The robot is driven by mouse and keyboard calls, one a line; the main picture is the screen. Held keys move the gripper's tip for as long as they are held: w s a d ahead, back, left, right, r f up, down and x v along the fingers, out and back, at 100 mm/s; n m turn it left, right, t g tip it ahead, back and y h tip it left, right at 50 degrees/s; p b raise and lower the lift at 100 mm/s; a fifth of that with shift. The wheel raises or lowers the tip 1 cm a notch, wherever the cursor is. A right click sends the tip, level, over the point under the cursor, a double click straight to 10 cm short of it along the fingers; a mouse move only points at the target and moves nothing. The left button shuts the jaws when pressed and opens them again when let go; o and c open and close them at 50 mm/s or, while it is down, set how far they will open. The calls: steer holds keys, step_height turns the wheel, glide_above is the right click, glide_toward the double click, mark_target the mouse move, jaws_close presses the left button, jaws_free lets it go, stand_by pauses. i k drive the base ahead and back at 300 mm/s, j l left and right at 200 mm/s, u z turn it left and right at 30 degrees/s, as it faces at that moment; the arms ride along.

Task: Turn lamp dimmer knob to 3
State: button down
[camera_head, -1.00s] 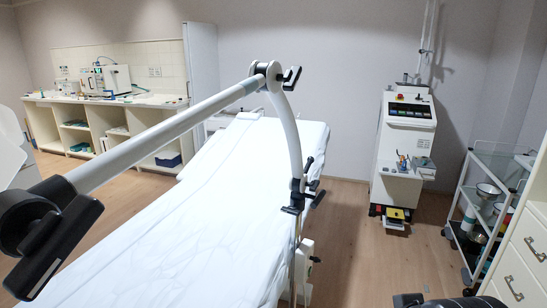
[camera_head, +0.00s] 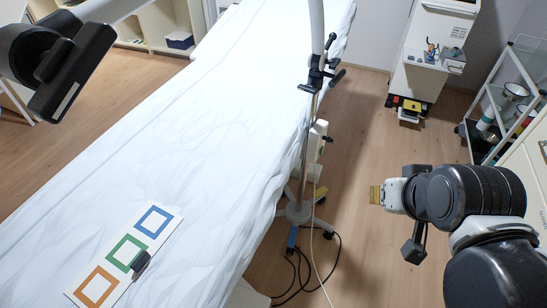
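The lamp's white arm (camera_head: 112,9) and its black joint with a bar-shaped handle (camera_head: 68,70) fill the upper left of the head view. The lamp's stand pole (camera_head: 308,140) rises beside the couch, with a black clamp (camera_head: 318,72) on it. I cannot make out a dimmer knob or its numbers. My gripper (camera_head: 377,195) is at the right, pointing left over open floor. It is well to the right of the pole and apart from everything.
The couch (camera_head: 190,140) has a white sheet with a card of coloured squares (camera_head: 126,255) and a dark small object (camera_head: 141,262) on it. Dark cables (camera_head: 300,270) lie by the pole's base. A white machine (camera_head: 425,55) and a trolley (camera_head: 500,110) stand right.

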mark_target(329, 139)
steer(key=i+u, duration=0.15)
steer(key=u, duration=0.2)
steer(key=i+u, duration=0.2)
steer(key=u, duration=0.15)
steer(key=i+u, duration=0.15)
steer(key=u, duration=0.2)
